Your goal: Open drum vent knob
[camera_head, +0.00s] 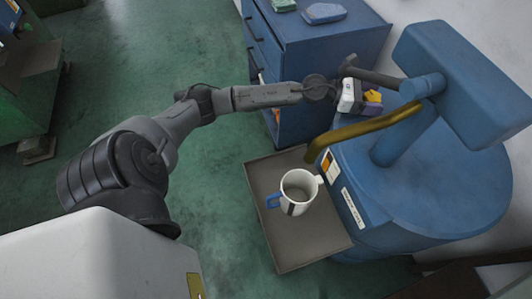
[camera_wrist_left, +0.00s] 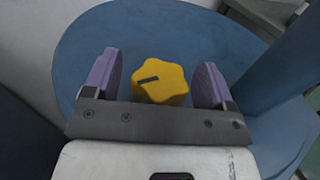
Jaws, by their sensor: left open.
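The drum vent knob is a yellow, lobed knob with a dark slot mark on top. In the left wrist view the knob (camera_wrist_left: 160,82) sits between the two purple fingers of my left gripper (camera_wrist_left: 155,85), with a gap on both sides. The gripper is open. In the head view the knob (camera_head: 373,96) shows next to my left gripper (camera_head: 368,100) at the rear of the blue drum (camera_head: 450,180), partly hidden by the gripper. My right gripper is not in view.
A blue motor housing (camera_head: 465,80) rises from the drum on a post. A brass spout (camera_head: 365,131) curves over a tray (camera_head: 265,215) holding a white mug (camera_head: 299,188). A blue cabinet (camera_head: 320,45) stands behind.

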